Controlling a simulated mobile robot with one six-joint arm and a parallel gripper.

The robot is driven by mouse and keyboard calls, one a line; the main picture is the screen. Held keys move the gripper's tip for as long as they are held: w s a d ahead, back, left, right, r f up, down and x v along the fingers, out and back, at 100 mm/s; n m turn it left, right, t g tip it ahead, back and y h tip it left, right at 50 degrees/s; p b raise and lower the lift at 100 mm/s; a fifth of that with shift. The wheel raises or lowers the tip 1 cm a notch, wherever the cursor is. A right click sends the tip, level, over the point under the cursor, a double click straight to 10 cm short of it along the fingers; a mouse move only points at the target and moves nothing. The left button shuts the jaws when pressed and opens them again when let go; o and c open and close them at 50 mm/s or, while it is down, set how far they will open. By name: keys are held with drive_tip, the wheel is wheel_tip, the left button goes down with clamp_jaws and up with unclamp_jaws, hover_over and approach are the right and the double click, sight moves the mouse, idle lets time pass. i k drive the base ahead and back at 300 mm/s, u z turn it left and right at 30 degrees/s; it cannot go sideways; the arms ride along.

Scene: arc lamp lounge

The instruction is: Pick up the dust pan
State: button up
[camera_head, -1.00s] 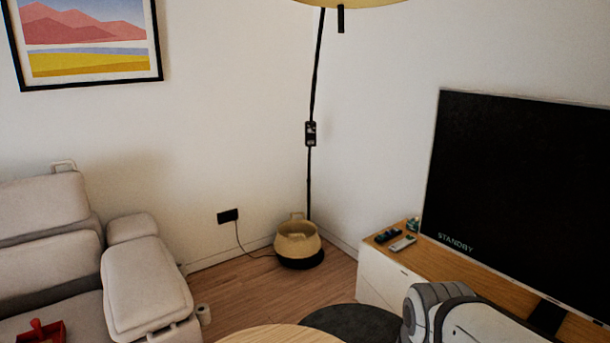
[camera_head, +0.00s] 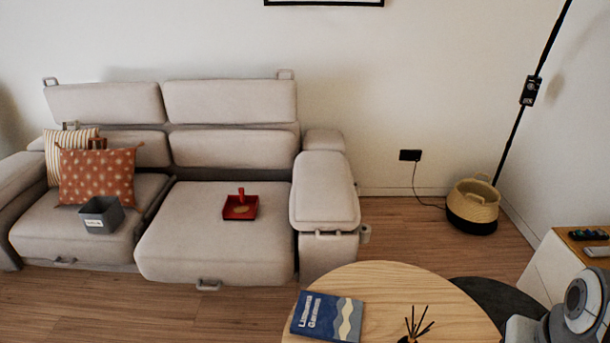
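A red dust pan (camera_head: 233,213) lies on the right seat of the light grey sofa (camera_head: 190,240). Its upright red handle is at the back, and a small tan patch shows in its pan. My arm shows at the bottom right corner, beyond the round table and far from the dust pan. My gripper's fingers cannot be made out there.
A round wooden table (camera_head: 385,285) with a blue book (camera_head: 327,316) and a reed diffuser (camera_head: 416,327) stands in front. A grey bin (camera_head: 101,214) and cushions (camera_head: 97,176) are on the left seat. A basket (camera_head: 473,206) stands in the corner. Wooden floor is clear at bottom left.

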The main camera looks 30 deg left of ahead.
sight(240, 207)
drive_tip(key=u, duration=1.6)
